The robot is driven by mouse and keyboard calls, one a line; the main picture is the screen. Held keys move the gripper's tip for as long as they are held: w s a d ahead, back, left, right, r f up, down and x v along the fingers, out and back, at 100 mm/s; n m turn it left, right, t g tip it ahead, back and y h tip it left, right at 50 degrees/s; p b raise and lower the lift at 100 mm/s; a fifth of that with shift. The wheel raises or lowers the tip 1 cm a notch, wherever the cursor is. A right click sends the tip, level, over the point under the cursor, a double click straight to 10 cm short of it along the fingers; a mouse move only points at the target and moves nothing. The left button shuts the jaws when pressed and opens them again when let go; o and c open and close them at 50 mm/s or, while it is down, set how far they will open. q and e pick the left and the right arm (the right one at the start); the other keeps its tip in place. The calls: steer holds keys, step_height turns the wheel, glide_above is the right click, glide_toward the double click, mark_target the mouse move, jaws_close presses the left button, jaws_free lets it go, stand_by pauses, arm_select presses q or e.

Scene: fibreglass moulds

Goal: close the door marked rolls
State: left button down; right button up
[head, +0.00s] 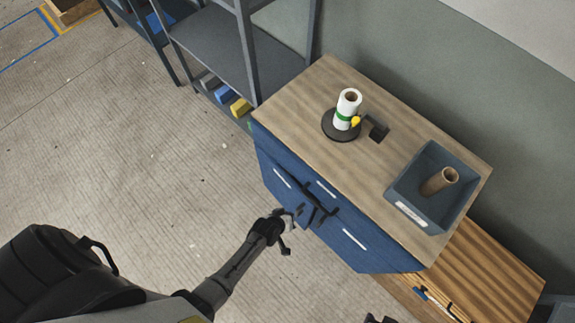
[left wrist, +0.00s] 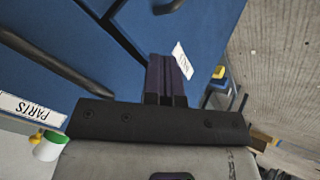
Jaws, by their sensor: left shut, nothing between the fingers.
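The blue cabinet (head: 345,257) has doors with white labels and dark handles. A partly hidden label (left wrist: 182,61), apparently "rolls", is on a blue door (left wrist: 200,25) in the left wrist view. In the head view this seems to be the left door (head: 270,172). I cannot tell how far it stands open.
On the wooden top (head: 290,92) stand a white roll (head: 347,105) on a dark base and a blue-grey bin (head: 400,185) holding a brown tube (head: 440,181). A metal shelf (head: 205,45) stands left of the cabinet. The floor in front is free.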

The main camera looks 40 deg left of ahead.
mark_target(299, 195)
arm_select(q)
steer(key=s+a+f+m+y+b, duration=0.1)
steer(key=s+a+f+b, duration=0.3)
steer(key=f+b, duration=0.7)
steer(key=s+a+f+m+b, duration=0.2)
steer(key=s+a+f+b, duration=0.2)
steer(key=f+b, duration=0.7)
steer(key=s+a+f+m+y+b, duration=0.1)
steer(key=s+a+f+b, duration=0.3)
steer(key=f+b, duration=0.7)
steer(key=w+d+r+m+t+h+b, duration=0.2)
steer(key=w+r+t+b, duration=0.1)
steer(key=r, duration=0.5)
steer(key=w+d+r+m+t+h+b, duration=0.2)
steer(key=w+r+t, duration=0.15)
steer(key=r, duration=0.45)
steer(key=w+d+r+m+t+h+b, duration=0.2)
steer(key=w+r+t+b, duration=0.15)
steer(key=r, duration=0.45)
steer(key=shift+y, duration=0.3)
steer(key=p+x, duration=0.1)
steer(key=x, duration=0.9)
steer(key=shift+w+a+f, duration=0.1)
steer(key=shift+w, duration=0.15)
steer(key=shift+x, duration=1)
